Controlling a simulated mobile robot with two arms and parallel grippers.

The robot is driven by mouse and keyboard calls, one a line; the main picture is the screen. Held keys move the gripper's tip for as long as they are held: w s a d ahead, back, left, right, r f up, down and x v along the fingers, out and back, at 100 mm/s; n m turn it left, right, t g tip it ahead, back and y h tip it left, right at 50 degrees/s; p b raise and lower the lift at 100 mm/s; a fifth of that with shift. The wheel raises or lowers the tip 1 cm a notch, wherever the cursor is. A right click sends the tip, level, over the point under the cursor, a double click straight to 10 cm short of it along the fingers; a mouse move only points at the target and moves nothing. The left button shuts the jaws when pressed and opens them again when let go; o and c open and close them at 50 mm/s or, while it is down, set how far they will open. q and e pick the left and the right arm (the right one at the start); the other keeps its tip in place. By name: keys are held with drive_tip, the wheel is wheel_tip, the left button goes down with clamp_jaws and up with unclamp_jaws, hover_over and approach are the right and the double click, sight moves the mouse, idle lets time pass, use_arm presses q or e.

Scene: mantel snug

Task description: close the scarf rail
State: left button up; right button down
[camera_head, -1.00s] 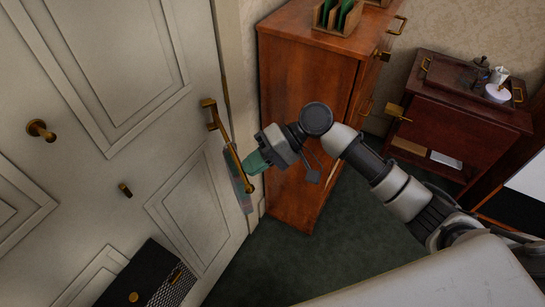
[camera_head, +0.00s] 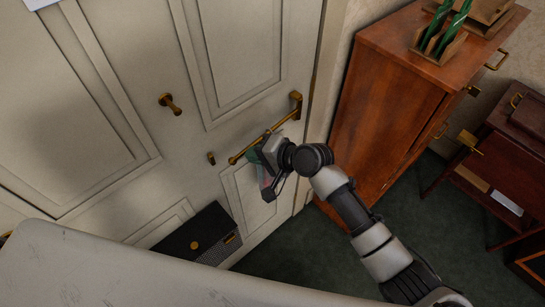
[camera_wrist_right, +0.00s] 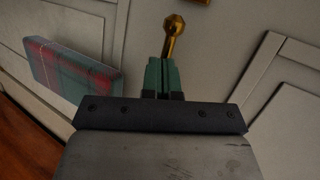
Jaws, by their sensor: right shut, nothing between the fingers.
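The scarf rail (camera_head: 284,119) is a brass bar on a bracket at the right of the cream panelled wall. It runs down-left from the bracket, close along the panel; I cannot tell if it lies fully flat. Its ball end (camera_wrist_right: 173,22) shows in the right wrist view. My right gripper (camera_head: 258,153) is shut and empty, its green fingers (camera_wrist_right: 163,70) at the bar's middle, seemingly touching it. The plaid scarf (camera_wrist_right: 75,70) hangs beside the fingers; in the head view it is mostly hidden behind my gripper. My left gripper is out of view.
Brass pegs (camera_head: 170,103) stick out of the panel left of the rail. A black box (camera_head: 192,236) stands below against the panel. A wooden cabinet (camera_head: 385,95) is close to the right, a low dark cabinet (camera_head: 505,165) further right. Green floor between is clear.

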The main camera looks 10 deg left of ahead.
drive_tip(key=shift+w+a+r, duration=0.15)
drive_tip(key=shift+w+a, duration=0.15)
drive_tip(key=shift+a, duration=0.5)
